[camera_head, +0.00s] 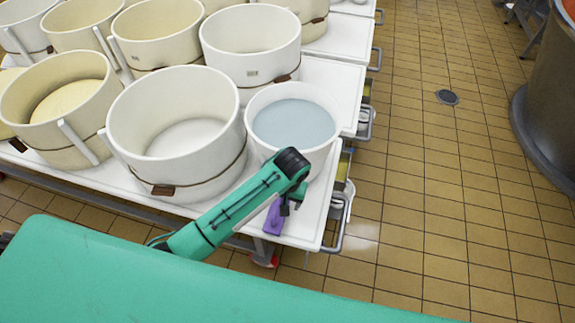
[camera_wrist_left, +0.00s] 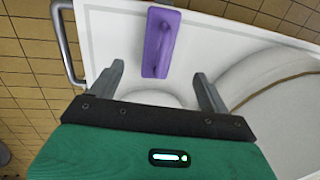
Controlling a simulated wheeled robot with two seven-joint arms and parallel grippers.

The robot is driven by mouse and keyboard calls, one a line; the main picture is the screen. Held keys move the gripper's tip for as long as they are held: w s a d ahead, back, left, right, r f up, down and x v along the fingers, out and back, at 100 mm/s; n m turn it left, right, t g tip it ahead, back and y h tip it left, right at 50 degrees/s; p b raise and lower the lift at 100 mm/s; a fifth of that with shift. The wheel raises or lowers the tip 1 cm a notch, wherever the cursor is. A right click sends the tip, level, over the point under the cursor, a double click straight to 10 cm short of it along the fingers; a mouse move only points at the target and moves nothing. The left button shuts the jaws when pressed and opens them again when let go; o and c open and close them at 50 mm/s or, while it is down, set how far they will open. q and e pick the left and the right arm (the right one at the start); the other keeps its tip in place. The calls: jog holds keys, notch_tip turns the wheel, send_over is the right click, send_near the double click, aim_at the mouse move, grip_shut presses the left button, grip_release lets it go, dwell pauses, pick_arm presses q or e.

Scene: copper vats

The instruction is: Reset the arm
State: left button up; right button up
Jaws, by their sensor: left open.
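My left arm reaches in from the left in the head view, with its gripper (camera_head: 287,207) over the front right corner of a white table. In the left wrist view the two fingers stand wide apart and the gripper (camera_wrist_left: 160,72) is open and empty. A purple block with a raised handle (camera_head: 272,222) lies on the table just beside and below the gripper. In the left wrist view the purple block (camera_wrist_left: 160,40) lies beyond the fingertips, not held. My right gripper is in neither view.
A white tub of bluish liquid (camera_head: 293,122) stands right behind my left wrist. Several cream vats, such as this one (camera_head: 180,120), crowd the white tables (camera_head: 335,85). A metal rail (camera_head: 342,222) edges the corner. Tiled floor (camera_head: 440,170) is open to the right.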

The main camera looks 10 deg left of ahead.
pick_arm(q)
jog(key=s+a+r+m+t+h, duration=0.1)
jog(key=s+a+r, duration=0.25)
jog(key=s, duration=0.35)
jog(key=s+a+r+t, duration=0.1)
jog(key=s+a+r, duration=0.25)
jog(key=s, duration=0.35)
jog(key=s+a+r+m+t+h, duration=0.1)
jog(key=s+a+r+t, duration=0.2)
jog(key=s, duration=0.5)
notch_tip(320, 180, down, 30)
jog(key=g, duration=0.3)
jog(key=s+a+f, duration=0.2)
jog(key=s+f, duration=0.7)
jog(key=f, duration=0.1)
jog(key=s+a+f+g, duration=0.1)
jog(key=s+a+f, duration=0.1)
jog(key=s+f, duration=0.8)
jog(key=shift+f, duration=0.3)
jog(key=shift+s, duration=0.1)
